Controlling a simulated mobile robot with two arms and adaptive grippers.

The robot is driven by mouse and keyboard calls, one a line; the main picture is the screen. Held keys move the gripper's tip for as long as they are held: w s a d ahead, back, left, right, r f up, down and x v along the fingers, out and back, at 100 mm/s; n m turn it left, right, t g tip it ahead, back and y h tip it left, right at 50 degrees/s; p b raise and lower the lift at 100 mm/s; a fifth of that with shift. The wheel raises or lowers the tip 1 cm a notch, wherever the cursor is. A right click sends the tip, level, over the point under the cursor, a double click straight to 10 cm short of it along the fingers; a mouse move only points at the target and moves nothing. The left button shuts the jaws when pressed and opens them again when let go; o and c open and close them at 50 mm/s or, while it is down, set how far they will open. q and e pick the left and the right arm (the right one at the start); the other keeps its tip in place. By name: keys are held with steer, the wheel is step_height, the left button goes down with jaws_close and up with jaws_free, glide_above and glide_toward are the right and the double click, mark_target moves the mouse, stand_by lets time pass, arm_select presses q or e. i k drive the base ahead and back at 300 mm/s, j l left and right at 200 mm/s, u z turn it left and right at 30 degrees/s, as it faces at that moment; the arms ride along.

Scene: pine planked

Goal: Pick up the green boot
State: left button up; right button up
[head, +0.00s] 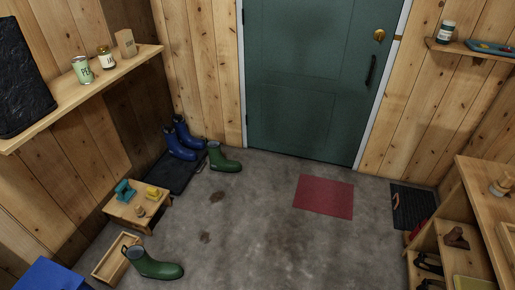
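Two green boots show in the head view. One green boot (156,266) is at the lower left, by a shallow wooden box (104,262), with its toe pointing right. I cannot tell whether it touches the box. Another green boot (224,160) stands on the floor farther back, beside a dark tray (180,181) that holds a pair of blue boots (180,142). Neither of my grippers is in view.
A small wooden stool (123,212) with small items stands at the left. A shelf (75,98) juts from the left wall. A red mat (324,197) lies before the green door (315,75). A wooden shelf unit (483,215) stands at right. The middle floor is clear.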

mark_target(218, 162)
steer(key=i+u, duration=0.25)
steer(key=i, duration=0.15)
steer(key=i+l+u, duration=0.25)
steer(key=i, duration=0.15)
steer(key=i+l+u, duration=0.15)
steer(key=i, duration=0.35)
steer(key=i+u, duration=0.1)
steer(key=i, duration=0.35)
steer(key=i+l+u, duration=0.15)
steer(key=i, duration=0.35)
steer(key=l, duration=0.1)
